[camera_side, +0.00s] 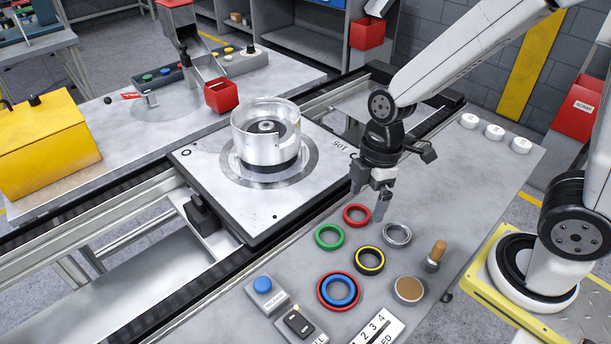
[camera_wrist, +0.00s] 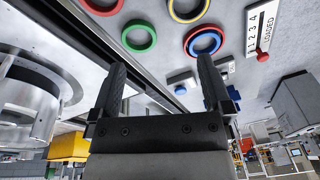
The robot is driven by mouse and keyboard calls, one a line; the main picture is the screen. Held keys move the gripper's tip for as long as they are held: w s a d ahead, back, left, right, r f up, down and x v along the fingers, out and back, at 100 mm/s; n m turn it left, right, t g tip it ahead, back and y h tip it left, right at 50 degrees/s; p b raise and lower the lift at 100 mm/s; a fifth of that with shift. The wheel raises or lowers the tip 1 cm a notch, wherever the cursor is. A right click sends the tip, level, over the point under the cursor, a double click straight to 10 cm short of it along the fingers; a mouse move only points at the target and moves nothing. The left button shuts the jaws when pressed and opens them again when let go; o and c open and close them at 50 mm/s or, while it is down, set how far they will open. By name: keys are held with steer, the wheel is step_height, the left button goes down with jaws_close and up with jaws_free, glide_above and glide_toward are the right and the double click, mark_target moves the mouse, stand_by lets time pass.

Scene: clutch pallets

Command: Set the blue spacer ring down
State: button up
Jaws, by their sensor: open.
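The blue spacer ring (camera_side: 325,292) lies flat on the grey worktop, inside a larger red ring (camera_side: 319,297). In the wrist view the blue ring (camera_wrist: 208,53) also shows inside the red ring (camera_wrist: 187,42), beyond the right fingertip. My gripper (camera_side: 370,198) is open and empty. Its fingers point down above the worktop near the small red ring, behind and to the right of the blue ring in the side view and apart from it. In the wrist view nothing is between the two fingers (camera_wrist: 161,76).
Around it lie a small red ring (camera_side: 346,214), a green ring (camera_side: 317,238), a silver ring (camera_side: 386,237) and a yellow-and-black ring (camera_side: 358,262). A tan disc (camera_side: 408,289) and a wooden-handled tool (camera_side: 436,254) stand right. A metal housing (camera_side: 264,147) stands on the pallet (camera_side: 225,198) at left.

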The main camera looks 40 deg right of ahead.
steer(key=d+m+t+h, duration=0.1)
steer(key=d+m+t, duration=0.1)
steer(key=d+m, duration=0.5)
steer(key=m, duration=0.6)
steer(key=shift+w+f+m+t+h, duration=0.25)
steer(key=shift+m+t+h, duration=0.15)
